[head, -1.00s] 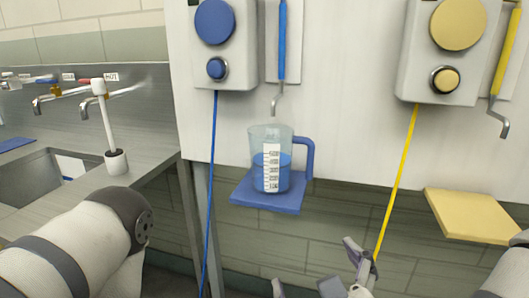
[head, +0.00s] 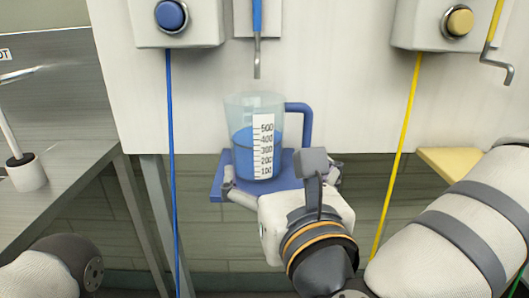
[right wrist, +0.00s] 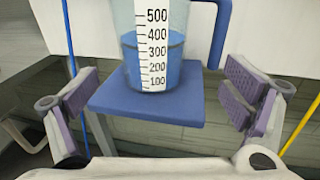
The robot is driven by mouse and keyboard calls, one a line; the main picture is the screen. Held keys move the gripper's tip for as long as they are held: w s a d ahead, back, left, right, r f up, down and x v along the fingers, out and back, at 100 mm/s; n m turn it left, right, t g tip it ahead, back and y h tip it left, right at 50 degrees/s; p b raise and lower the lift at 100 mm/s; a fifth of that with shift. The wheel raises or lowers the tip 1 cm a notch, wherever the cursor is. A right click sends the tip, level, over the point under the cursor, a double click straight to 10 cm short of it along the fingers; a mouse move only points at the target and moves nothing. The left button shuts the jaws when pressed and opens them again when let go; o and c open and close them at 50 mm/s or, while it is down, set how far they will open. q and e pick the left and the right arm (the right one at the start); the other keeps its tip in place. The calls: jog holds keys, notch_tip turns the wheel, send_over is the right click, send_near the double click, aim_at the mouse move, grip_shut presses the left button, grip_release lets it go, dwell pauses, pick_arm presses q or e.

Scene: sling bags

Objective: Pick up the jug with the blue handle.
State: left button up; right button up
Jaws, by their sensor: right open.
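The clear jug (head: 243,140) with the blue handle (head: 304,122) stands upright on a small blue shelf (head: 217,186). It holds blue liquid and has a white measuring scale; its handle points right. My right gripper (head: 282,178) is open in front of the shelf, slightly below the jug. In the right wrist view, the jug (right wrist: 178,62) stands ahead between the two spread fingers (right wrist: 162,92), with the blue shelf (right wrist: 150,110) below it. The fingers do not appear to touch the jug. My left gripper is out of view; only part of that arm shows at lower left.
A metal spout (head: 257,65) hangs above the jug. A blue cord (head: 171,150) hangs left of it and a yellow cord (head: 399,150) right. A yellow shelf (head: 455,163) is partly behind my right arm. A metal counter (head: 80,165) stands at left.

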aim_at(263, 153)
jog(key=x, duration=0.4)
jog(key=a+x, duration=0.1)
jog(key=x, duration=0.2)
jog(key=shift+r+p, duration=0.1)
jog(key=shift+p, duration=0.2)
jog(key=shift+d, duration=0.1)
jog(key=c, duration=1.7)
